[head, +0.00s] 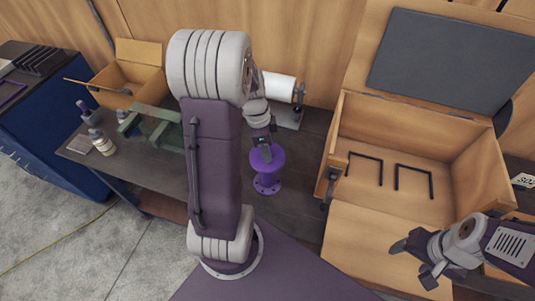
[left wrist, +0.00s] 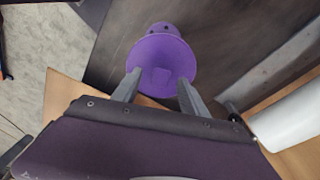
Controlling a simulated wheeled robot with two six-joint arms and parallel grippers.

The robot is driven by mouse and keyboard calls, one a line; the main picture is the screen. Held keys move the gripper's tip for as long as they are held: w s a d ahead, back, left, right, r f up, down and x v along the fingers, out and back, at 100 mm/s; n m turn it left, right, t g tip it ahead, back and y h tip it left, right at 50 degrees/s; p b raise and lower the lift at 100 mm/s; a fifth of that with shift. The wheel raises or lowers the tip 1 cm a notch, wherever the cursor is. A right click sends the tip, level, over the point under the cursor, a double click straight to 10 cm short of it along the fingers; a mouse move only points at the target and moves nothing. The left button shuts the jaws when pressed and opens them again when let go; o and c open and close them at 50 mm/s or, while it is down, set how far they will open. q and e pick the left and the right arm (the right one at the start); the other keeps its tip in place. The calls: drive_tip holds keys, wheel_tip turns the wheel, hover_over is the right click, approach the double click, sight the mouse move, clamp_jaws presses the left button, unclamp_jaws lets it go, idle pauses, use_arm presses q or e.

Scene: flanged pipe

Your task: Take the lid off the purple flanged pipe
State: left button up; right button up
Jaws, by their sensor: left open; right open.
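The purple flanged pipe (head: 267,184) stands upright on the dark workbench in the middle of the head view. Its round purple lid (head: 277,157) is on top. In the left wrist view the lid (left wrist: 165,49) faces the camera, with a small square raised part near its middle. My left gripper (head: 263,150) is at the lid from above. In the left wrist view its fingers (left wrist: 160,84) are apart, one on each side of the raised part; I cannot tell whether they touch it. My right gripper (head: 408,263) is open and empty at the lower right, far from the pipe.
A white roll (head: 279,86) stands behind the pipe. A large open wooden box (head: 380,195) is on the right. Small bottles (head: 101,141), a green frame (head: 160,127) and an open carton (head: 137,73) are on the left. Bench around the pipe's base is clear.

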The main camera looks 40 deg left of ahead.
use_arm(q)
drive_tip(key=shift+w+f, duration=0.1)
drive_tip(key=shift+f, duration=0.35)
clamp_jaws()
wheel_tip(320, 180, up, 10)
